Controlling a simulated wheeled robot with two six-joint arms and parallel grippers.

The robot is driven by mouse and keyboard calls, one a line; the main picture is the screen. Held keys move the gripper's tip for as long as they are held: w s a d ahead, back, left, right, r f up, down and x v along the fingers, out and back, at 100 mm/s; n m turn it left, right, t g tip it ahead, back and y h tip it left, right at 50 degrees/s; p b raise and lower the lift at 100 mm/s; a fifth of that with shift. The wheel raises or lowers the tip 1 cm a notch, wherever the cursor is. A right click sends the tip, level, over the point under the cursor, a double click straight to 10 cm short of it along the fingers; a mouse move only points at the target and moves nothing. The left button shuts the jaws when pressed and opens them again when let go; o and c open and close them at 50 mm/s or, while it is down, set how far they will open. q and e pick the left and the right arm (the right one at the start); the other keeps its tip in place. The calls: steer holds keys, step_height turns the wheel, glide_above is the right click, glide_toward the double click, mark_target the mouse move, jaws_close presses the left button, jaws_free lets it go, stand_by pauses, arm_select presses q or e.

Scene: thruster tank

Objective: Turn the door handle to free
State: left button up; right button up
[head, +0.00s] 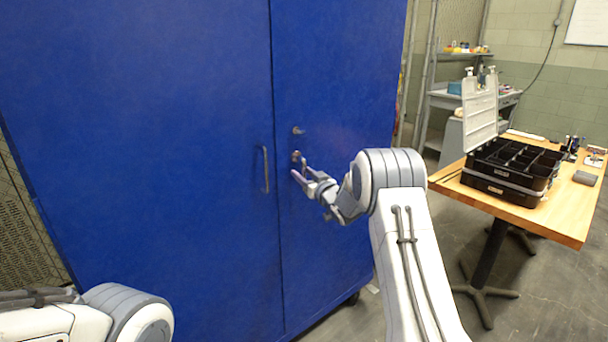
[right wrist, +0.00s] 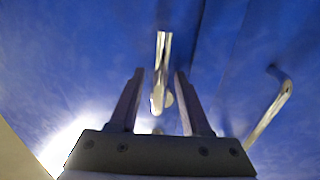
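The blue cabinet (head: 165,120) has two doors, with the seam right of the upright pull bar (head: 265,168). The door handle (head: 297,156) is a small metal lever on the right-hand door. My right gripper (head: 300,168) is at this lever. In the right wrist view the lever (right wrist: 163,50) is a silver bar between the two fingers, which stand apart with gaps on both sides. I cannot tell whether either finger touches it. The pull bar also shows at the right of that view (right wrist: 270,115). My left gripper is out of view; only part of that arm shows.
A small metal fitting (head: 298,130) sits above the lever. A wooden table (head: 545,220) at the right carries a black toolbox (head: 500,190) with its lid up. Shelving (head: 445,95) stands behind it. Bare floor lies between the cabinet and table.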

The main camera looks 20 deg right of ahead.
jaws_close()
stand_by(1.2)
